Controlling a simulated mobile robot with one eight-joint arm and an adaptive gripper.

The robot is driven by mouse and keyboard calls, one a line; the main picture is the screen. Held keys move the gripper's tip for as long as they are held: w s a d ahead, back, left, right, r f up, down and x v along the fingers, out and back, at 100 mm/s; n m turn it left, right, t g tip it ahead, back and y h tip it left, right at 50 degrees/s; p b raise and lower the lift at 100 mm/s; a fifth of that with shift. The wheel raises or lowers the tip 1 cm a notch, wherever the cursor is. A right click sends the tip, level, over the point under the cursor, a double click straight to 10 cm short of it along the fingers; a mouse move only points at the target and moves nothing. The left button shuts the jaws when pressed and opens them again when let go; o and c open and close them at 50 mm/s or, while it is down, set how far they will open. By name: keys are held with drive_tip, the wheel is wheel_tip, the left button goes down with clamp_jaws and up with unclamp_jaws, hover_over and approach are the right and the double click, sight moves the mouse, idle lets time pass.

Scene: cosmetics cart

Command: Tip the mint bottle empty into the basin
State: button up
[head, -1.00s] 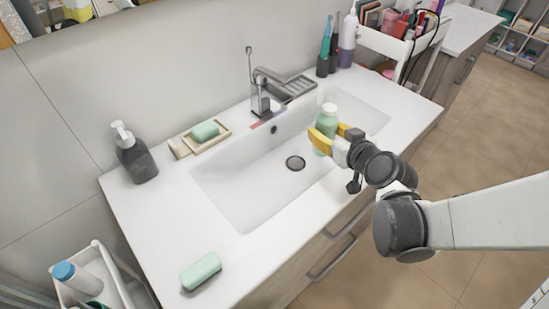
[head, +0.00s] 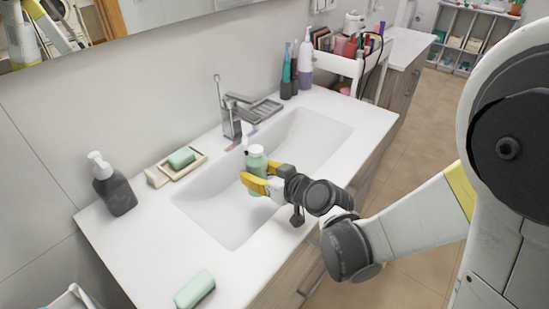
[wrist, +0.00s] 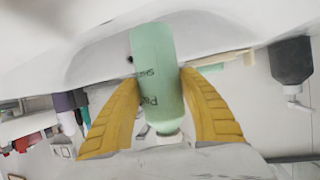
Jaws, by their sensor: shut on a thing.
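The mint bottle (head: 257,160), pale green with a white top, is upright above the basin (head: 313,140). My gripper (head: 261,179) has its yellow fingers shut on either side of the bottle. In the wrist view the bottle (wrist: 154,60) sits between the two fingers, its white top towards the lower edge of the picture and its printed label facing me. The basin is white and sunk in the counter. Its drain is hidden behind the bottle and gripper in the head view.
The tap (head: 236,115) stands behind the basin, close to the bottle. A soap dish (head: 193,168) with green soap and a dark pump bottle (head: 114,187) are left. Another green soap bar (head: 194,290) lies on the front counter. Tall bottles (head: 305,65) stand at the back right.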

sight(261, 178)
drive_tip(key=shift+w+d+f+m+g+p, duration=0.1)
drive_tip(key=shift+w+f+m+g+p, duration=0.15)
drive_tip(key=shift+f+m+g+p, duration=0.3)
drive_tip(key=shift+w+d+f+m+g+y, duration=0.15)
drive_tip(key=shift+w+f+m+g, duration=0.1)
drive_tip(key=shift+f+m+g, duration=0.3)
drive_tip(key=shift+w+d+f+m+g+y, duration=0.1)
drive_tip(key=shift+w+f+m+g+y, duration=0.15)
drive_tip(key=shift+f+g, duration=0.35)
drive_tip(key=shift+w+d+r+m+g+p, duration=0.1)
drive_tip(key=shift+w+r+m+g+p, duration=0.1)
drive_tip(key=shift+m+g+p, duration=0.55)
drive_tip(key=shift+f+m+g+y, duration=0.3)
drive_tip(key=shift+f+y, duration=0.1)
drive_tip(key=shift+f, duration=0.1)
drive_tip(key=shift+s+r+m+g+p, duration=0.35)
drive_tip(key=shift+r+m+g+p, duration=0.3)
drive_tip(key=shift+p, duration=0.5)
drive_tip(key=shift+s+a+f+y, duration=0.1)
drive_tip(key=shift+a+f+y, duration=0.1)
drive_tip(key=shift+f+y, duration=0.2)
drive_tip(key=shift+s+r+m+g+y+p, duration=0.15)
drive_tip(key=shift+r+m+g+y+p, duration=0.15)
drive_tip(key=shift+r+m+g+p, duration=0.35)
drive_tip(key=shift+w+d+r+m+g+y+b, duration=0.25)
drive_tip(key=shift+w+r+m+g+y+b, duration=0.25)
drive_tip(key=shift+w+r+m+g, duration=0.15)
drive_tip(key=shift+r+m+g+y+b, duration=0.3)
drive_tip(key=shift+r+m+g+b, duration=0.05)
drive_tip(key=shift+r+m+g, duration=0.2)
